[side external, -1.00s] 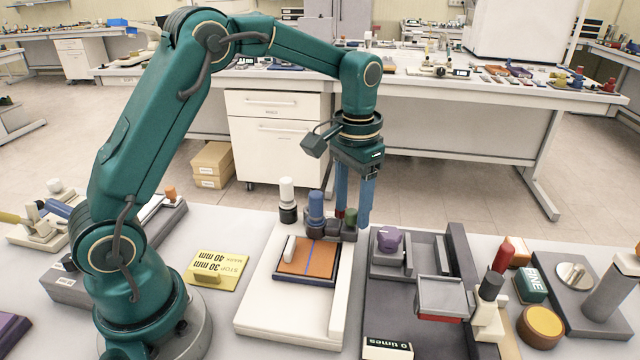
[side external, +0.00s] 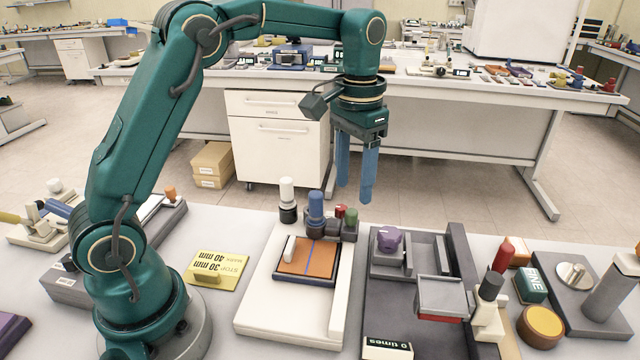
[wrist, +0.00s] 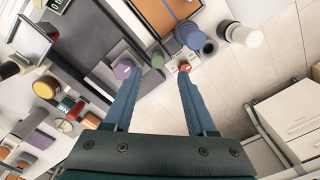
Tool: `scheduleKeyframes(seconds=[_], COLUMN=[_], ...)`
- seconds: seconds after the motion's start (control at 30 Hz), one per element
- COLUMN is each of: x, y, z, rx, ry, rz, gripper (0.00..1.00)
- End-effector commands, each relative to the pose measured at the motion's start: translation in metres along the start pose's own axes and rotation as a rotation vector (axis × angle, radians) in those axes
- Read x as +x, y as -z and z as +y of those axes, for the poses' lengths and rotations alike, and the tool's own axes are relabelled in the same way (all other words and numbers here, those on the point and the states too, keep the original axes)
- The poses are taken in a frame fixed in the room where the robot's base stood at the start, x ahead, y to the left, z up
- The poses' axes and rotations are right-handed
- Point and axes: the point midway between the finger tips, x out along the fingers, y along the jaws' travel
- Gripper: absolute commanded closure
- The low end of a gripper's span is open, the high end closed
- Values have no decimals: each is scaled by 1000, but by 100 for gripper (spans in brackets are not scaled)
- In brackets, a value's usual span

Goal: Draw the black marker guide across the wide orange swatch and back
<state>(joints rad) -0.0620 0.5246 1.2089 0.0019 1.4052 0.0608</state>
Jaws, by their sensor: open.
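The orange swatch (side external: 310,257) lies on a dark plate on the white board and has a blue line across it. It also shows at the top of the wrist view (wrist: 165,12). Behind it stand a white-topped piece with a black base (side external: 288,202), a blue-topped one (side external: 316,207), and small red (side external: 340,211) and green (side external: 351,216) ones in a dark holder. I cannot tell which is the black marker guide. My gripper (side external: 354,194) is open and empty, pointing down above and behind the red and green pieces.
A grey tray (side external: 420,345) with a purple knob (side external: 388,239) and a raised block stands right of the board. A yellow card (side external: 217,268) lies to the left. A small white block (side external: 290,248) sits at the swatch's left edge. The air around my gripper is clear.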

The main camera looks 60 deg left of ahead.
Motion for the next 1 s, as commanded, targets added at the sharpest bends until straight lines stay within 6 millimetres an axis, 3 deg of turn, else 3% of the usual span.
scheduleKeyframes(seconds=[0.17, 0.6, 0.9, 1.0], x=[4, 49, 52, 52], y=[-3, -3, -3, -3], z=[3, 3, 3, 3], rx=[0, 1, 1, 1], ry=[-2, -2, -2, -2], rz=[-5, -5, -2, -3], gripper=[43, 43, 43, 81])
